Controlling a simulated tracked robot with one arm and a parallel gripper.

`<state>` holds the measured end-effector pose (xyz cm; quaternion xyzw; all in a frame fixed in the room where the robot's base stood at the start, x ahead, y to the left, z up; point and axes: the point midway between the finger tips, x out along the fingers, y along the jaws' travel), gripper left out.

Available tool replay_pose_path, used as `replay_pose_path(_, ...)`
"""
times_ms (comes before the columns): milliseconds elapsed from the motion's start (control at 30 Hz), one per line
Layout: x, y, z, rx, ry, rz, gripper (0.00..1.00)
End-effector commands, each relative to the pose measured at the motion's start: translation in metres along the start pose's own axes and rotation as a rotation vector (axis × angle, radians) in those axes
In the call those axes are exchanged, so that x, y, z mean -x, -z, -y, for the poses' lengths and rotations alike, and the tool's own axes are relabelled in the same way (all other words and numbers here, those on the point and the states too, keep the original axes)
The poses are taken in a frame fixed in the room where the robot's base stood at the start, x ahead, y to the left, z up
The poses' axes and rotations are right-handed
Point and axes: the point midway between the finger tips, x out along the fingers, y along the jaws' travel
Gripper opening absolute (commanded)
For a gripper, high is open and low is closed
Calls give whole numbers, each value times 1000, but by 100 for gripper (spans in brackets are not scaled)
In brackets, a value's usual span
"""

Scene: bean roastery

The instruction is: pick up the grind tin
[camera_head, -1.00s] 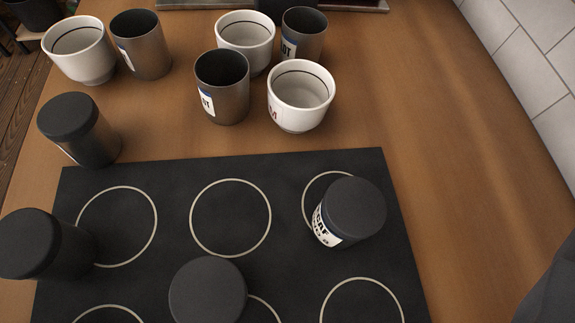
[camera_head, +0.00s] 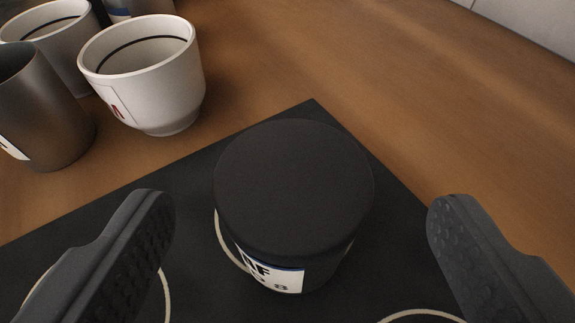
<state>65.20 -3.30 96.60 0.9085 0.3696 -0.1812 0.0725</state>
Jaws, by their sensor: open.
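A dark tin with a black lid (camera_head: 294,188) stands upright on the black mat (camera_head: 385,235), over one of its pale rings. Its white and blue label shows only in part, with the letters "AF" and "8"; I cannot read from it whether this is the grind tin. My gripper (camera_head: 300,225) is open, with one finger to the left of the tin and one to the right. Both fingers are apart from the tin, and nothing is between them but the tin.
A white cup (camera_head: 150,85) stands behind and left of the tin, off the mat. A grey metal cup (camera_head: 40,115) and another white cup (camera_head: 60,45) stand at the far left. The wooden counter (camera_head: 430,110) is clear on the right, up to a pale wall.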

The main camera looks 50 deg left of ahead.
Motion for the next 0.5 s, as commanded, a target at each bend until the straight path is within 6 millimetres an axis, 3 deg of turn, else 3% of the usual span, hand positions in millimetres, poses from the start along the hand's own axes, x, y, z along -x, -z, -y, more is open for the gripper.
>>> replay_pose_path(267,-14,0,0,0,0,0,77)
replay_pose_path(500,-46,0,3,2,0,-1,77)
